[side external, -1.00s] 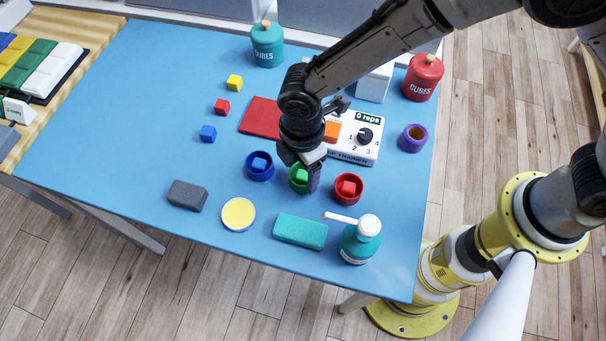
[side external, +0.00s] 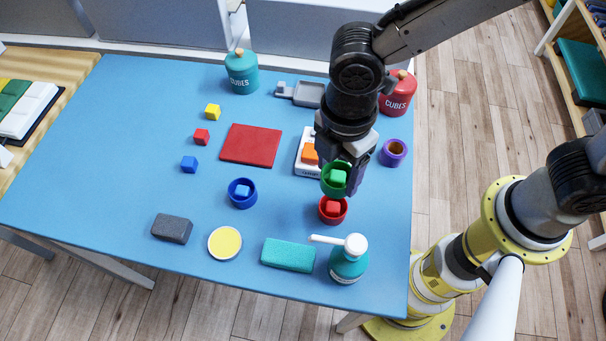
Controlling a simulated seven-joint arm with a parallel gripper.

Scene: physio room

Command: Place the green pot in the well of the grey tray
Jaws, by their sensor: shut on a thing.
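The green pot (side external: 327,188) is a small round cup with a green cube (side external: 338,177) inside. My gripper (side external: 341,181) is shut on the green pot and holds it upright, seemingly above the table, just behind the red pot. The grey tray (side external: 284,91) lies flat at the back of the table, between the teal jar and my arm. My arm covers part of the area to the right of the tray. The green pot is well in front of the tray.
The red pot (side external: 333,220) and blue pot (side external: 231,199) hold cubes. A red mat (side external: 250,158), a white device (side external: 302,165), a purple ring (side external: 392,153), a teal jar (side external: 242,84), a red jar (side external: 398,103) and a pump bottle (side external: 348,268) stand around. Open blue table lies left.

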